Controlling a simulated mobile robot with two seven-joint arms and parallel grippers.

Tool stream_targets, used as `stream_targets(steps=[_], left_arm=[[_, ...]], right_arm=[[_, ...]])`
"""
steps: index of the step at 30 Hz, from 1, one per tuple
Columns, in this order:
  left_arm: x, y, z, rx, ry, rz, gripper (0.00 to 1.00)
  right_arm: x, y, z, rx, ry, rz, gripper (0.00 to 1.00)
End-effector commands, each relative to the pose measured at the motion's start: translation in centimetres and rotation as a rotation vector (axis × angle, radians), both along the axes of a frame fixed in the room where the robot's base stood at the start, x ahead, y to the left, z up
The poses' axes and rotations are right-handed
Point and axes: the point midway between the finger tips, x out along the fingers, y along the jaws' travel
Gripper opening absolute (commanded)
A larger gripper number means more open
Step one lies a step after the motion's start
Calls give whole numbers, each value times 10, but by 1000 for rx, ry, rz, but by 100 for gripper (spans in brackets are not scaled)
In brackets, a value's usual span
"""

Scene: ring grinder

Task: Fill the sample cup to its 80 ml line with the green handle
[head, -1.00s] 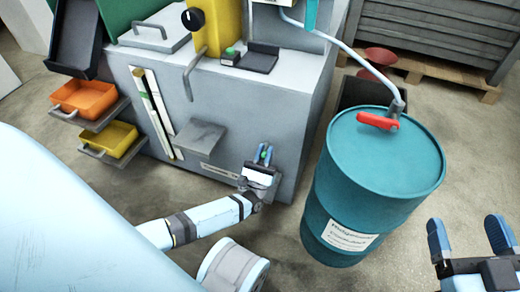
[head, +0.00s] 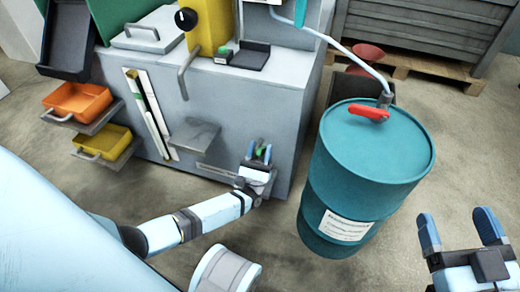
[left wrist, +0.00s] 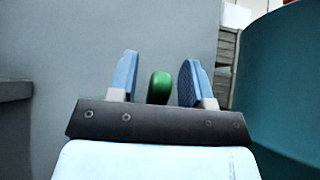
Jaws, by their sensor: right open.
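The green handle (left wrist: 160,88) stands between the fingers of my left gripper (left wrist: 158,82), with a narrow gap visible on each side. In the head view, the left gripper (head: 258,153) is in front of the lower right part of the grey machine, and green shows between its blue fingers. The left gripper is open around the handle, not closed on it. My right gripper (head: 462,229) is open and empty at the right, beside the teal drum. I cannot make out the sample cup or its 80 ml line.
The teal drum (head: 365,165) with a red lever (head: 369,111) stands right of the grey machine (head: 262,98). A small grey shelf (head: 195,134) juts out left of the left gripper. Orange (head: 78,102) and yellow (head: 102,142) trays sit at the left.

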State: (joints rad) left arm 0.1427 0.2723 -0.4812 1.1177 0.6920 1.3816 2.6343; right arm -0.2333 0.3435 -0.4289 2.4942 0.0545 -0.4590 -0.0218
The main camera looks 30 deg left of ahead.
Motion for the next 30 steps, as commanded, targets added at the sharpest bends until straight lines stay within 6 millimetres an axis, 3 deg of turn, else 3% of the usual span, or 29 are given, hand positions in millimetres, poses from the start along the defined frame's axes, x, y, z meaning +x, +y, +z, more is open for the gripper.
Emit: stream_targets(steps=[11,17,21,30], left_arm=[[0,0,10,-1,-1,1,45],[0,1,50,-1,-3,0,45],[0,0,86,-1,-3,-1,45],[0,0,157,-2,-2,-1,45]], right_arm=[[0,0,5,6,6,1,80],[-2,4,13,55,86,8,80],[-15,10,-1,121,223,6,80],[-29,18,3,215,374,16,80]])
